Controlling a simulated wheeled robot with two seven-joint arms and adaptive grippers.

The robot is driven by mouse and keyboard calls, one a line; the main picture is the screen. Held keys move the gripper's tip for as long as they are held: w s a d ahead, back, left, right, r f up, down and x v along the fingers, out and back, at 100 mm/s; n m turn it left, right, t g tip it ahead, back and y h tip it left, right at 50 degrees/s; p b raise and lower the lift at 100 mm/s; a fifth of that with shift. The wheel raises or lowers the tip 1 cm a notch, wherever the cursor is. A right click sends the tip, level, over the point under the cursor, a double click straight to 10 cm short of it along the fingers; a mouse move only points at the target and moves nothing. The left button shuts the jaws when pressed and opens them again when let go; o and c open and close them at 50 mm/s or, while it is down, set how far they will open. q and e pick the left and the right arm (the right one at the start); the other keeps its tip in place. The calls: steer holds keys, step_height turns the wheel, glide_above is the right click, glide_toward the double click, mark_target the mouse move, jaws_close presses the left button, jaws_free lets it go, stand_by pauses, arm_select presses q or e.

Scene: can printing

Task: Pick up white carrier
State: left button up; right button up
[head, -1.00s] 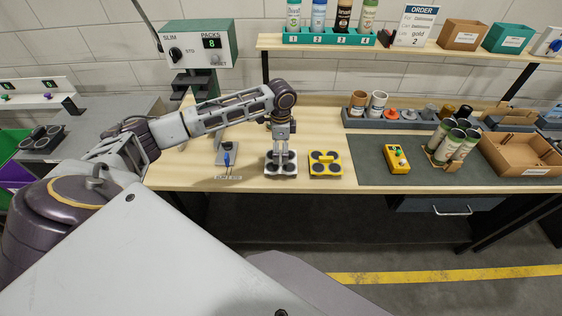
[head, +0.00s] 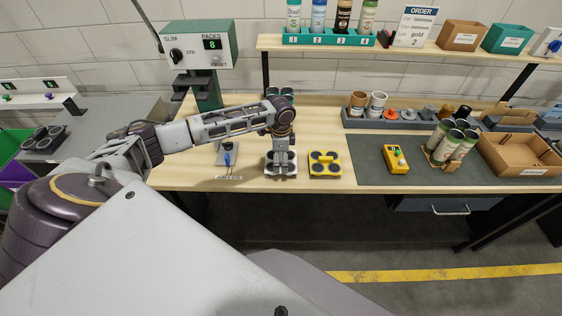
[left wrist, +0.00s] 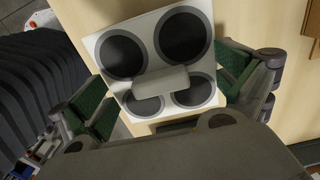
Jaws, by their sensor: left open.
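In the left wrist view the white carrier (left wrist: 144,57) lies between the green finger pads. My left gripper (head: 282,170) points down over the carrier and hides part of it. In the left wrist view my left gripper (left wrist: 168,86) is open, with one finger on each side of the carrier; whether a pad touches it I cannot tell. My right gripper is not in view.
A yellow carrier (head: 325,170) sits close to the right of the white one. A device with a blue part (head: 227,159) stands to the left. A yellow box with buttons (head: 396,159) and a carrier of cans (head: 453,143) stand on the grey mat (head: 370,178).

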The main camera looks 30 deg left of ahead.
mark_target(281, 157)
arm_select(q)
steer(key=c, duration=0.7)
steer(key=shift+s, duration=0.2)
steer(key=shift+c, duration=1.3)
steer(key=shift+c, duration=0.2)
steer(key=shift+r, duration=0.25)
steer(key=shift+c, duration=0.7)
steer(key=shift+w+r, duration=0.1)
steer(key=shift+r, duration=0.2)
steer(key=c, duration=0.5)
step_height(281, 157, up, 9)
steer(key=shift+w+b, duration=0.1)
steer(key=shift+b, duration=0.5)
steer(key=shift+c, duration=0.3)
